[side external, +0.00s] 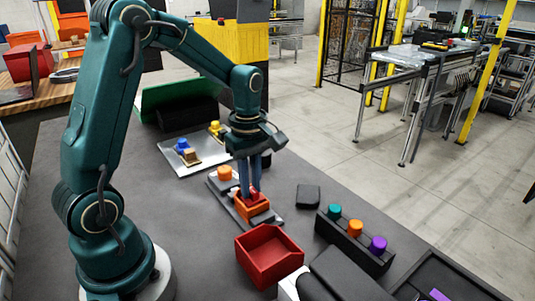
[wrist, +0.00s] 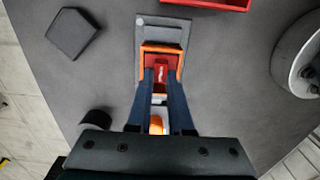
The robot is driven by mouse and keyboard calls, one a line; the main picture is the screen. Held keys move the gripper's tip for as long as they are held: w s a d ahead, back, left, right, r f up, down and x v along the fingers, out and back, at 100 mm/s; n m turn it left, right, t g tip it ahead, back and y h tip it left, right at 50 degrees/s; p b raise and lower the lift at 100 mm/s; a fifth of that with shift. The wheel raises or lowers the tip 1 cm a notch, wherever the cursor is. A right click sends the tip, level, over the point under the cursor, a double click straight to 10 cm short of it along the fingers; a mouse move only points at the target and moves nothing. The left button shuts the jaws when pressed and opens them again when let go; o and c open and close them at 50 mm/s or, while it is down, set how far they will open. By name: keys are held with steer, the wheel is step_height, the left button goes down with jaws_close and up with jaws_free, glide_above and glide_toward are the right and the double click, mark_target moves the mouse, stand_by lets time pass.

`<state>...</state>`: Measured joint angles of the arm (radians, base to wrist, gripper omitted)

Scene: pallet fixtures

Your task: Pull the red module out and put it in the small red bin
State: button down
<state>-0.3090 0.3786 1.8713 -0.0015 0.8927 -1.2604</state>
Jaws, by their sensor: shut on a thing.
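The red module (wrist: 161,68) is between my fingertips, inside the outline of the orange fixture (wrist: 146,49) in the wrist view. In the side view the red module (side external: 254,191) shows just at the top of the orange fixture (side external: 252,209). My gripper (side external: 250,188) points straight down over the fixture and is shut on the module; it also shows in the wrist view (wrist: 160,78). I cannot tell how deep the module sits. The small red bin (side external: 268,257) stands empty in front of the fixture; its edge shows in the wrist view (wrist: 210,4).
A dark block (side external: 308,196) lies right of the fixture. A dark rack (side external: 352,244) holds teal, orange and purple knobs. An orange round piece (side external: 225,173) is behind the gripper. A light plate (side external: 190,153) carries blue and yellow parts. Bare table lies at the left.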

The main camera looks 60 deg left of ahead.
steer(key=shift+r, duration=1.65)
steer(key=shift+s+d, duration=0.1)
steer(key=shift+s, duration=0.05)
steer(key=s+r, duration=0.4)
steer(key=s, duration=0.2)
glide_above(267, 258)
step_height(267, 258, down, 7)
steer(key=shift+f, duration=2)
